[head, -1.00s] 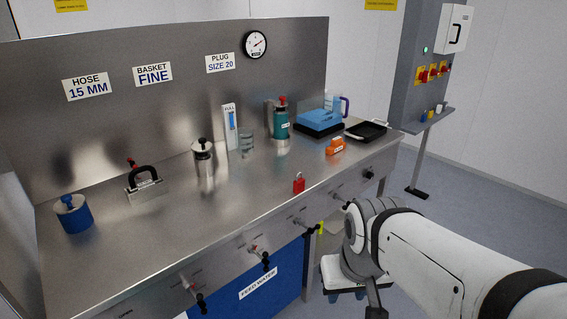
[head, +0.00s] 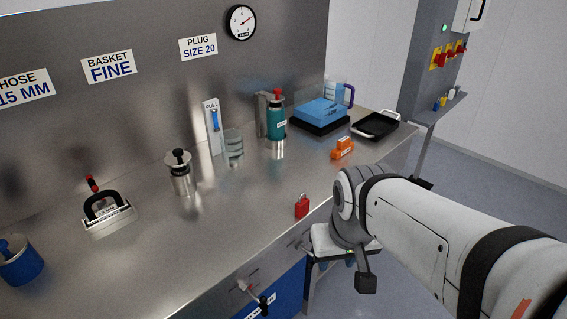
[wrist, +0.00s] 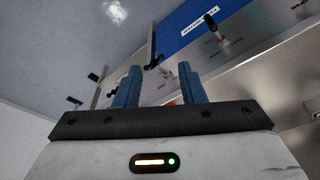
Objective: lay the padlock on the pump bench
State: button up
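A red padlock (head: 302,208) stands upright near the front edge of the steel bench (head: 215,225), shackle up. My gripper hangs low in front of the bench in the head view, below and right of the padlock, mostly hidden by my arm. In the wrist view my gripper (wrist: 160,86) is open, its two blue fingers apart with no object held between them. A small patch of red shows low behind the fingers there; I cannot tell what it is.
An orange object (head: 343,149), a teal flask (head: 276,122), a steel canister (head: 181,178) and a black-handled block (head: 108,217) stand on the bench. A black tray (head: 375,126) is at its right end. Bench top around the padlock is clear. Valve handles (head: 262,301) stick out of the front.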

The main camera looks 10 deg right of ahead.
jog(key=shift+o, duration=0.7)
jog(key=shift+w+f, duration=0.1)
jog(key=o, duration=0.5)
jog(key=w+d+f+t+b, duration=0.1)
jog(key=w+d, duration=0.1)
jog(key=w, duration=0.1)
jog(key=w+d+f+t+h+b, duration=0.1)
jog(key=w, duration=0.3)
jog(key=w+d+f+t+h+b, duration=0.1)
jog(key=w+d, duration=0.1)
jog(key=w, duration=0.1)
jog(key=shift+w+d+f+t, duration=0.15)
jog(key=shift+d+f+t, duration=0.15)
jog(key=shift+f+t, duration=0.1)
jog(key=w+d+f+n+t+b, duration=0.1)
jog(key=w+d+t+b, duration=0.1)
jog(key=w, duration=0.3)
jog(key=w+d+f+n+t+b, duration=0.1)
jog(key=w+f+t, duration=0.1)
jog(key=w, duration=0.3)
jog(key=n+t+y+b, duration=0.4)
jog(key=n+y+b, duration=0.2)
jog(key=y, duration=0.7)
send_near(305, 203)
jog(key=x, duration=1.1)
